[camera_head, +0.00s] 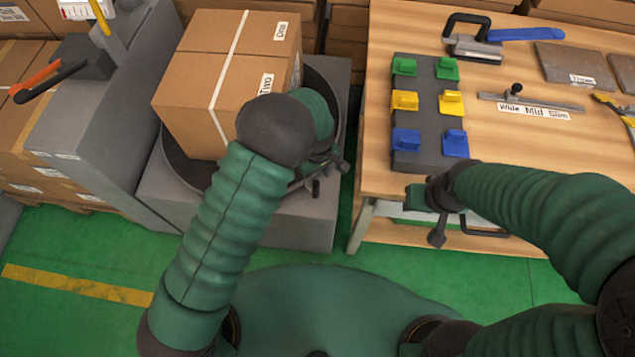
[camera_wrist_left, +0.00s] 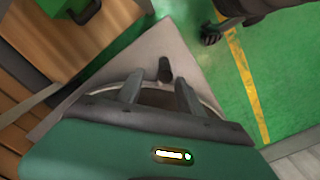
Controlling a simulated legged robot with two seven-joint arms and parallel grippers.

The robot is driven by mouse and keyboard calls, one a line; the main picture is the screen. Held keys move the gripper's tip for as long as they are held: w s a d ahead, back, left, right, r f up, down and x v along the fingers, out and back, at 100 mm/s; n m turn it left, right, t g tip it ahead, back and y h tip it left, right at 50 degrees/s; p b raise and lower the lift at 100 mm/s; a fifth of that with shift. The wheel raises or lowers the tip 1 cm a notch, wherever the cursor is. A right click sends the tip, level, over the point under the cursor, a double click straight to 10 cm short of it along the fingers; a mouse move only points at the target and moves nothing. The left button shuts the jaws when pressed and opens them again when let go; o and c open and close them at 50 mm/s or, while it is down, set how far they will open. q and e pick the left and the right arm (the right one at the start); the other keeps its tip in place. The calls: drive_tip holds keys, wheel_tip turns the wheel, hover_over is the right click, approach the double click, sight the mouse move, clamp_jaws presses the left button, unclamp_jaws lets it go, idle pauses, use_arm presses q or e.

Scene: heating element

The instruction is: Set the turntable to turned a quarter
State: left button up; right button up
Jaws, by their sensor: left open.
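The turntable (camera_head: 177,168) is a dark round plate with a raised rim, set in a grey square base (camera_head: 300,232). A large cardboard box stands on it. In the head view my left gripper (camera_head: 318,182) is at the turntable's near right edge, partly hidden by my own arm. In the left wrist view the left gripper (camera_wrist_left: 158,92) is open, its two fingers apart over the rim. A short dark peg (camera_wrist_left: 165,70) shows just beyond and between the fingertips; I cannot tell whether they touch it. My right gripper (camera_head: 440,215) is at the workbench's front edge, its jaws unclear.
The cardboard box (camera_head: 195,75) carries labels "One" and "Two". The wooden workbench (camera_head: 385,215) at right holds a dark panel (camera_head: 420,110) with green, yellow and blue clips, and several tools. A grey cabinet (camera_head: 95,130) stands at left. Green floor (camera_head: 60,240) is clear in front.

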use_arm(q)
wheel_tip(320, 180, up, 8)
drive_tip(key=shift+f+p, duration=0.2)
drive_tip(key=shift+p, duration=0.25)
drive_tip(key=shift+d, duration=0.1)
